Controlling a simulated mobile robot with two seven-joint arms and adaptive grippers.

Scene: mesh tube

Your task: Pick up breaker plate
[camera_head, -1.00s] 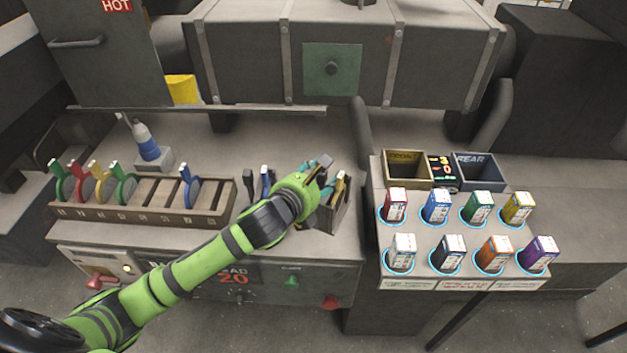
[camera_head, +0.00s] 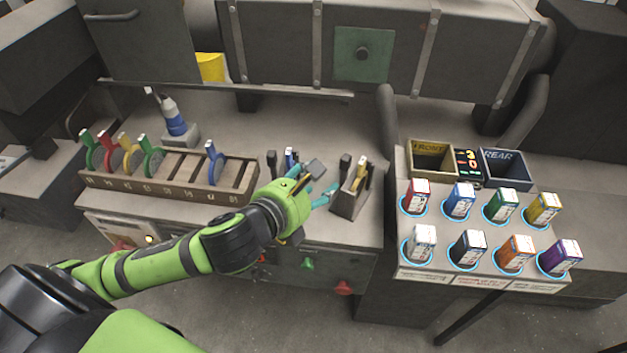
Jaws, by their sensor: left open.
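I cannot tell which one is the breaker plate. My left gripper (camera_head: 312,186) is open, right of the rack and just left of a tool holder (camera_head: 349,202). My right gripper is not in view.
A blue-and-white bottle (camera_head: 172,118) stands behind the rack. Dark-handled and yellow-handled tools stand in the holder. On the right, a panel (camera_head: 430,262) carries several coloured boxes in ringed spots, with a FRONT bin (camera_head: 432,172) and a REAR bin (camera_head: 506,183) behind.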

